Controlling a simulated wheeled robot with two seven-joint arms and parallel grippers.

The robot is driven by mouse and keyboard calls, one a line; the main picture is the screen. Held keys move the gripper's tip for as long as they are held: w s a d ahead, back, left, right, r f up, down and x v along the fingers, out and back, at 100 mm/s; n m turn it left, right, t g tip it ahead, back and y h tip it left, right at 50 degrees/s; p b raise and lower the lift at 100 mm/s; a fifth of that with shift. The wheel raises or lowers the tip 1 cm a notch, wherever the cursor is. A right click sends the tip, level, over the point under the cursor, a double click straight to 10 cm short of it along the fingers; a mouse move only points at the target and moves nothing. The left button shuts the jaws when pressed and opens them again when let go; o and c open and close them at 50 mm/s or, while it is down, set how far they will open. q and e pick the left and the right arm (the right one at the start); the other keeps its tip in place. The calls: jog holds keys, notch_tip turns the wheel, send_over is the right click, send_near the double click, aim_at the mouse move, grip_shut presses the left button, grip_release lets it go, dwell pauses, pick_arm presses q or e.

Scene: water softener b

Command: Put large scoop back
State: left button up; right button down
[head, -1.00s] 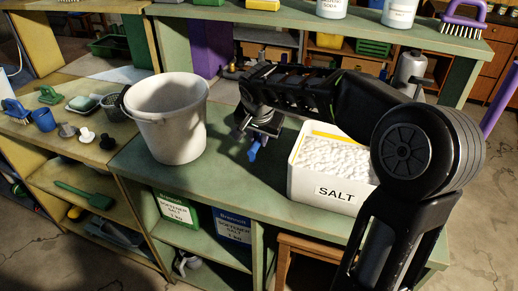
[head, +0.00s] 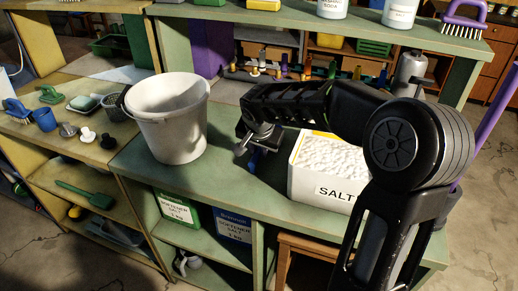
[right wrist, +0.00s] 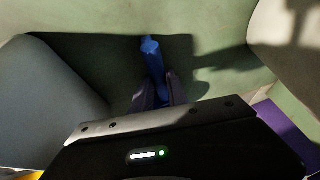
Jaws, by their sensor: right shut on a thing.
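A blue object (head: 254,160), seemingly the large scoop, is held in my right gripper (head: 254,146). In the right wrist view the gripper (right wrist: 157,97) is shut on it, and its blue shaft (right wrist: 152,55) points away from the fingers. The object is low over the green bench, between the white bucket and the salt tub. I cannot tell whether it touches the bench top. Most of its shape is hidden by the gripper. My left gripper is not in view.
The white bucket (head: 168,128) stands left of the gripper. The open white salt tub (head: 318,186), full of salt, stands to the right. The green bench top (head: 215,180) is clear in front of them. Several small items stand on the yellow shelf at left.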

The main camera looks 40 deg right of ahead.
jog(key=c, duration=1.3)
grip_release()
jog(key=v, duration=1.2)
jog(key=shift+b, duration=0.3)
